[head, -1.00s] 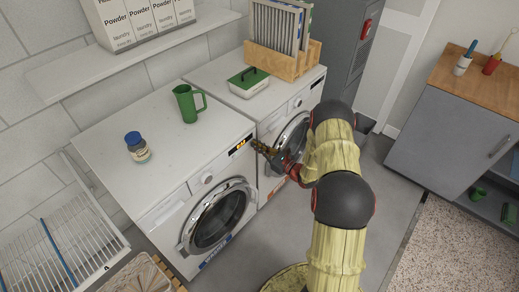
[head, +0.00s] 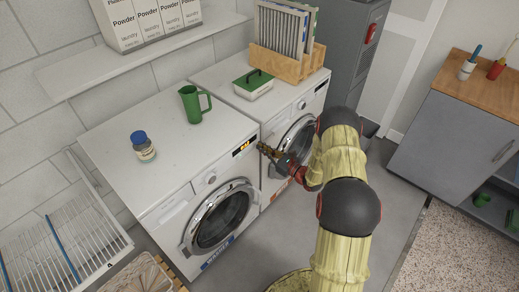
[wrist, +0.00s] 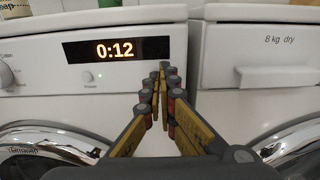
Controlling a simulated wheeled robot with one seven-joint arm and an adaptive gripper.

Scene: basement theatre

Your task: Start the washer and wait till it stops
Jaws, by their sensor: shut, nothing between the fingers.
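The white washer (head: 168,203) is the left of two front-loading machines in the head view; its round door (head: 219,221) is shut and a label sits below it. Its lit display (wrist: 117,49) reads 0:12 in the wrist view. The washer's dial (head: 211,178) is left of the display.
The second machine (wrist: 283,47), marked "8 kg dry", stands close on the right. A green jug (head: 193,104) and a blue-capped jar (head: 143,147) stand on the washer. A drying rack (head: 60,245) is at left; a grey cabinet (head: 450,140) is at right.

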